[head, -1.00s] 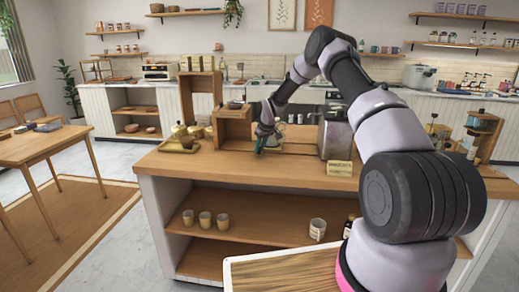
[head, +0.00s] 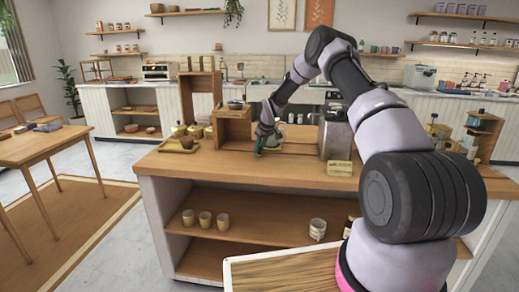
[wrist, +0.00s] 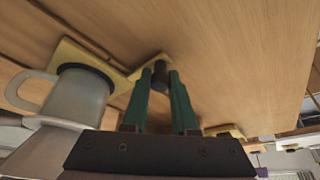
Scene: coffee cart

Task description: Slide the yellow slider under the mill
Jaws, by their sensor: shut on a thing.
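My gripper (wrist: 160,88) has its green fingers shut around a dark upright knob (wrist: 160,76) on the yellow slider (wrist: 150,66). In the wrist view, a grey metal cup with a handle (wrist: 75,98) stands on a black disc on the yellow plate, left of the fingers. In the head view, my gripper (head: 262,143) is low over the counter top, just right of a wooden box stand with a dark bowl-like top (head: 235,112), which may be the mill. The slider is largely hidden by my gripper in the head view.
A grey machine (head: 335,138) stands on the counter to the right, with a yellow label block (head: 339,168) in front. The counter's front strip (head: 240,170) is clear.

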